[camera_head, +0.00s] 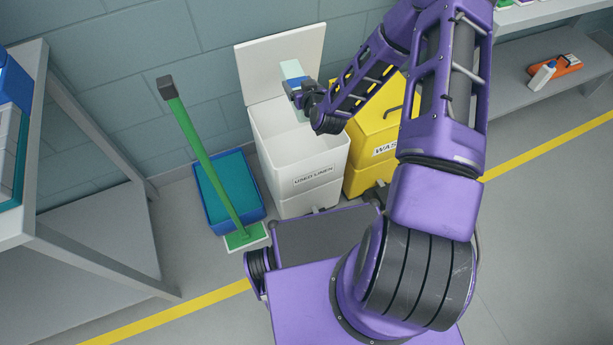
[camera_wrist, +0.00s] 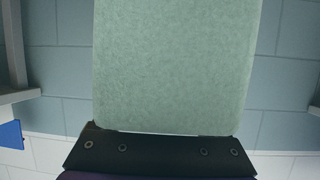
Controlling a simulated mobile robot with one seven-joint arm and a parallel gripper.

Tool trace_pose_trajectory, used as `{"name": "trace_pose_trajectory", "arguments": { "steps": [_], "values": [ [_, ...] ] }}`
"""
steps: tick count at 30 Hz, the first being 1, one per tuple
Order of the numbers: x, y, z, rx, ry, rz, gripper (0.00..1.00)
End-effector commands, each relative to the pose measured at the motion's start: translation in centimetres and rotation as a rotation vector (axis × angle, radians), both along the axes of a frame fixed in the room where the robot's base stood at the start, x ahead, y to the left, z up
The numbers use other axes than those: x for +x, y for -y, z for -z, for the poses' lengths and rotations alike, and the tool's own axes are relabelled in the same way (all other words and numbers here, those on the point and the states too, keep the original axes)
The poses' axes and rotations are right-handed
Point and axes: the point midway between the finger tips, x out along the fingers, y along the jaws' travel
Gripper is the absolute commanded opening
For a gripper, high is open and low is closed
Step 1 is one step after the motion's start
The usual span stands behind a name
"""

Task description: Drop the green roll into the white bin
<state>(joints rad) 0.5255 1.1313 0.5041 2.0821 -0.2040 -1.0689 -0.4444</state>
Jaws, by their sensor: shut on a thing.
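The green roll (camera_wrist: 178,65) is pale green and fills the middle of the wrist view. My gripper (camera_head: 298,90) is shut on it; a dark jaw (camera_wrist: 160,150) shows along its lower edge. In the head view the roll (camera_head: 291,69) shows pale above my gripper, with a blue part near it. The white bin (camera_head: 297,178), labelled "USED LINEN", stands by the wall with its lid (camera_head: 270,62) raised. In the picture, my gripper and the roll appear above the bin's open top, in front of the lid; the exact height is unclear.
A yellow bin (camera_head: 366,178) stands right of the white bin, partly hidden by my arm. A grey rack (camera_head: 95,160) is at the left, a shelf (camera_head: 550,80) at the right.

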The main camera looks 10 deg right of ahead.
Motion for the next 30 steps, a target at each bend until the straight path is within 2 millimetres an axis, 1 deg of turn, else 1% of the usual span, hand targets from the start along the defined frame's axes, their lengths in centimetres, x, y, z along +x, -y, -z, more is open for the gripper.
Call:
{"name": "trace_pose_trajectory", "arguments": {
  "steps": [1,3,6,9,13,17,20,30],
  "values": [
    [1.5,0.1,2.2,0.0,0.002,-0.015,0.02],
    [3.0,0.3,4.1,-0.008,-0.001,-0.04,0.02],
    [4.4,0.5,6.0,-0.02,-0.003,-0.064,0.02],
    [5.2,0.7,7.2,-0.03,-0.005,-0.079,0.02],
    [5.6,0.8,8.0,-0.036,-0.008,-0.088,0.02],
    [5.7,0.9,8.5,-0.038,-0.007,-0.089,0.02],
    [5.7,0.9,9.3,-0.038,-0.007,-0.089,0.02],
    [5.7,0.9,13.2,-0.035,-0.007,-0.087,0.02]
  ]
}}
